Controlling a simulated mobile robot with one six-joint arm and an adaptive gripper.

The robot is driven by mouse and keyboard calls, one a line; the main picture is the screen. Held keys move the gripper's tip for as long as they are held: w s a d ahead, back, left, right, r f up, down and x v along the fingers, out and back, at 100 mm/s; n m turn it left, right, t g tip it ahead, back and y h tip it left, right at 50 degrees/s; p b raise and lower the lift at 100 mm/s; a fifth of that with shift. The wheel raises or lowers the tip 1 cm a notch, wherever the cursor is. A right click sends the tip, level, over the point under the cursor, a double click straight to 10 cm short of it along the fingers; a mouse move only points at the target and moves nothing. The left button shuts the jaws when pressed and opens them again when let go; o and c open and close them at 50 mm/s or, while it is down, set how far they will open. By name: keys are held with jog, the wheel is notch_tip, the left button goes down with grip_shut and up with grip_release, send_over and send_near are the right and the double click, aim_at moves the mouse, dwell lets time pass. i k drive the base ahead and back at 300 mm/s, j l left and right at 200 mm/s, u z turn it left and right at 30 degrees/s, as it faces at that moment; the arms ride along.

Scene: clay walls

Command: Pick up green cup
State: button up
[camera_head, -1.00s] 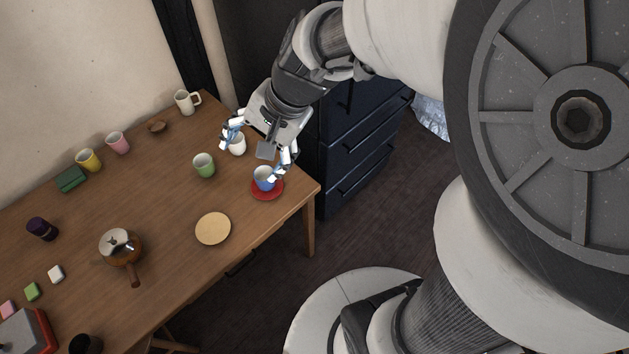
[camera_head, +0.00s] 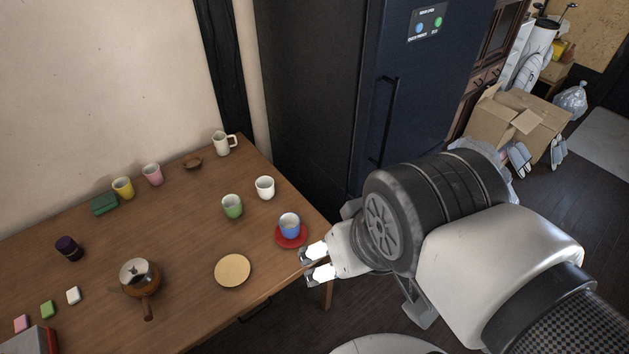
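The green cup (camera_head: 232,206) stands upright on the wooden table (camera_head: 190,240), left of a white cup (camera_head: 265,187) and above a round tan coaster (camera_head: 233,270). Nothing touches it. My gripper (camera_head: 309,264) is beyond the table's right edge, to the right of and below the green cup in the picture. Its two fingers point left with a gap between them, and I see nothing held there.
A blue cup (camera_head: 290,225) on a red saucer (camera_head: 292,241) stands close to my gripper. A brown teapot (camera_head: 140,278) stands left of the coaster. Pink (camera_head: 152,174) and yellow (camera_head: 122,188) cups stand near the wall. A dark fridge (camera_head: 330,90) stands behind the table.

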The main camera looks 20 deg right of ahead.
aim_at(231, 204)
jog(key=i+u, duration=0.3)
jog(key=i, duration=0.25)
jog(key=i+l+u, duration=0.3)
jog(key=i, duration=0.25)
jog(key=j, duration=0.1)
